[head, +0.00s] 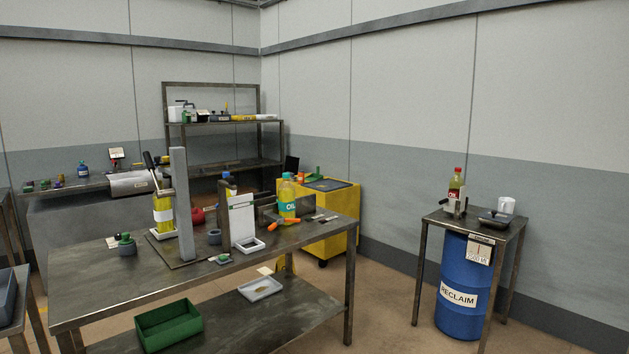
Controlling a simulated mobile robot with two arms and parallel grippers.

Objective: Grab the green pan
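The green pan (168,326) is a rectangular open-topped tray. It sits on the lower shelf of the metal workbench, toward the front left, and looks empty. The workbench top (120,290) is above and behind it in the picture. Neither of my grippers shows in the head view, so their position relative to the pan cannot be seen.
A light grey tray (261,288) lies on the lower shelf right of the pan. The bench top holds a press (182,205), bottles and small parts. A blue drum (461,285) stands under a side table (430,217) at right. The floor between (385,300) is clear.

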